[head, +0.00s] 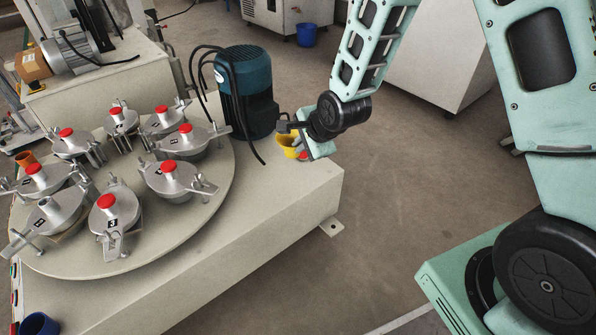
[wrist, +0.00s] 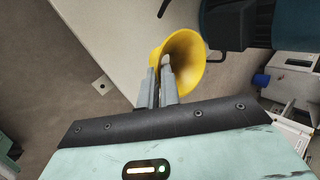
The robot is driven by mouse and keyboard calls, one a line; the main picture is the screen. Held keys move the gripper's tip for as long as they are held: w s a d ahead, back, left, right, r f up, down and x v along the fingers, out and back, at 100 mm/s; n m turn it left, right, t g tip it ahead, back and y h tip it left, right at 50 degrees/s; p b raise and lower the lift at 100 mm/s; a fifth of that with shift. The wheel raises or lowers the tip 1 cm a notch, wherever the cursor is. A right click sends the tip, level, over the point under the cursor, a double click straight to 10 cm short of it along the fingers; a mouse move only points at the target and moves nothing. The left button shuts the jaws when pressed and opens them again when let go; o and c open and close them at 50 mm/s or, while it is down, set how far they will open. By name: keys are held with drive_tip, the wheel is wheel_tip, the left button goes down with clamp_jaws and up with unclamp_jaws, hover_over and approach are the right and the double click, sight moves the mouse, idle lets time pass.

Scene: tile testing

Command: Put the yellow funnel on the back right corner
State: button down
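The yellow funnel (head: 290,147) is at the back right corner of the pale machine table (head: 290,200), just right of the blue-green motor. My gripper (head: 299,146) is at the funnel and partly hides it. In the wrist view the funnel (wrist: 190,55) shows its wide open mouth, and the two fingers (wrist: 160,82) are close together on its near wall, pinching the rim. Whether the funnel's base touches the table top is hidden.
The motor (head: 247,90) with black cables stands close left of the funnel. A round plate (head: 150,240) carries several metal pots with red knobs. An orange cup (head: 26,159) and a blue cup (head: 38,325) are at the left. Open floor lies right of the table.

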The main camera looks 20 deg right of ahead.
wheel_tip(320, 180, down, 9)
drive_tip(key=b, duration=0.4)
drive_tip(key=shift+b, duration=0.35)
drive_tip(key=shift+f, duration=0.1)
drive_tip(key=shift+f, duration=0.15)
drive_tip(key=c, duration=1.6)
unclamp_jaws()
